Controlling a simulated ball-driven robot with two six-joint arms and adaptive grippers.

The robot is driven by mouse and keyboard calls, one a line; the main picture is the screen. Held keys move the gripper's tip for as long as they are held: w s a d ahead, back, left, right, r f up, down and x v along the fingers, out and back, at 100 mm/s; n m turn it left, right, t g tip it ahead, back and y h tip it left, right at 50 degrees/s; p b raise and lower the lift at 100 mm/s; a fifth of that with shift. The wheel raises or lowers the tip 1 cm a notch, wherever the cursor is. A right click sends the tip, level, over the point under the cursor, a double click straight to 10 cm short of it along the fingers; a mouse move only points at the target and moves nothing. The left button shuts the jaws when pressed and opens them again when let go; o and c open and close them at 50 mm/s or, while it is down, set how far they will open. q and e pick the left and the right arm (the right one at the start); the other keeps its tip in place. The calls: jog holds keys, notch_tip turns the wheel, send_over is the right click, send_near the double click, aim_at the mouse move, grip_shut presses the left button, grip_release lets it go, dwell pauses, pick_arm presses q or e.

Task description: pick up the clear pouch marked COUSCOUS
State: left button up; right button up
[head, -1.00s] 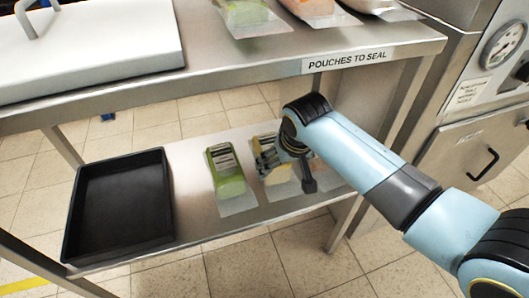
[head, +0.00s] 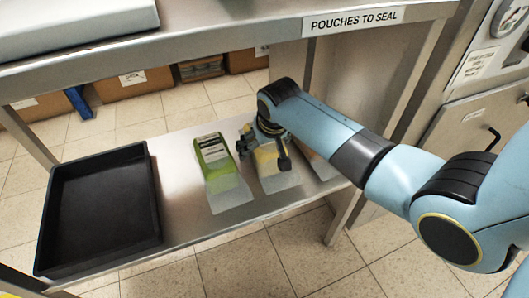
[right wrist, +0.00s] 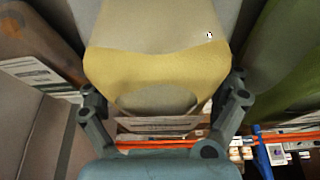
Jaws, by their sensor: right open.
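Pouches lie on the lower steel shelf (head: 178,225). A clear pouch with yellow contents (head: 268,170) lies in the middle, partly covered by my right gripper (head: 264,150). Its label is too small to read, so I cannot tell whether it says COUSCOUS. In the right wrist view the yellow pouch (right wrist: 150,72) is between the two spread fingers of my right gripper (right wrist: 163,92), with its label low between them. The gripper is open and empty, and I cannot tell whether it touches the pouch. My left gripper is out of view.
A green pouch (head: 216,165) lies left of the yellow one. Another pouch (head: 318,163) lies to its right, mostly behind my right arm. An empty black tray (head: 100,205) sits at the shelf's left. The upper shelf, with a POUCHES TO SEAL sign (head: 353,20), overhangs.

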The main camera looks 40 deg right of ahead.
jog(key=shift+f, duration=0.35)
jog(key=shift+w+r, duration=0.1)
jog(key=shift+r, duration=0.05)
jog(key=c, duration=1.5)
